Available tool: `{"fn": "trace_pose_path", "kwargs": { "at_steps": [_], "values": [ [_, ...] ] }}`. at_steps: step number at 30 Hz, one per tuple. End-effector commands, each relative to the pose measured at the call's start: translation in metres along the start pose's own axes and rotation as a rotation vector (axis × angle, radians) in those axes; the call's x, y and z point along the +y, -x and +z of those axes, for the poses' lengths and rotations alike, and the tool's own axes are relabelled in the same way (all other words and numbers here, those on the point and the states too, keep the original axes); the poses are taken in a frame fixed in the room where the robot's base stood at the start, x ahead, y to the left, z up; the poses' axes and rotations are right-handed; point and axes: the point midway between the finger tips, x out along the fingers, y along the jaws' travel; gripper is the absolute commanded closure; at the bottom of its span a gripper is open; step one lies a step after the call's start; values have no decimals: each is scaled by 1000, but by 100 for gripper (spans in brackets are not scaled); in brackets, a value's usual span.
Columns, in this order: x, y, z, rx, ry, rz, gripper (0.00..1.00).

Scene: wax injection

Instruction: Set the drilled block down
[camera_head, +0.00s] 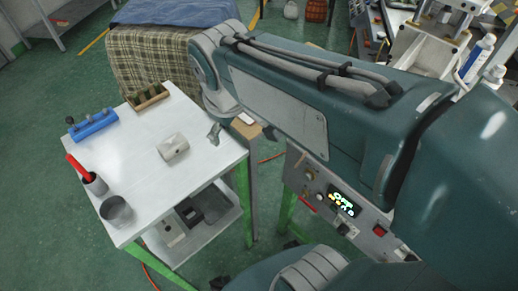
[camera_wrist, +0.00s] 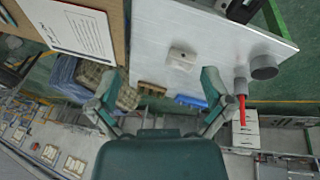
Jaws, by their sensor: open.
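The drilled block (camera_head: 173,147) is a pale block with a dark hole in its top. It lies on the white tabletop (camera_head: 150,190), near the middle. In the wrist view the block (camera_wrist: 182,57) lies on the white surface beyond my fingertips, apart from them. My gripper (camera_head: 214,133) is at the table's right edge in the head view, to the right of the block and apart from it. In the wrist view my gripper (camera_wrist: 160,76) has its two fingers spread wide with nothing between them.
A blue holder (camera_head: 92,123) and a brown wooden rack (camera_head: 148,97) stand at the table's far side. A cup with a red-handled tool (camera_head: 93,183) and a grey cup (camera_head: 117,211) stand at the left. A machine panel (camera_head: 335,205) is to the right. The tabletop around the block is clear.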

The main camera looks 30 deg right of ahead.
Motion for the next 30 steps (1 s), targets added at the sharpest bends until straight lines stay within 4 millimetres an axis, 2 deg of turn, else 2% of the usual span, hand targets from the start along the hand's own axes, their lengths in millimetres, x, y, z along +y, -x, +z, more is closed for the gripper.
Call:
{"fn": "trace_pose_path", "kwargs": {
  "at_steps": [1,3,6,10,15,30],
  "values": [
    [-1,4,17,32,-98,5,0],
    [-5,7,37,71,-230,6,0],
    [-11,7,60,124,-399,5,0],
    [-18,5,78,169,-544,0,0],
    [-20,4,84,185,-601,-3,0],
    [-20,4,84,183,-595,-3,0]
  ]
}}
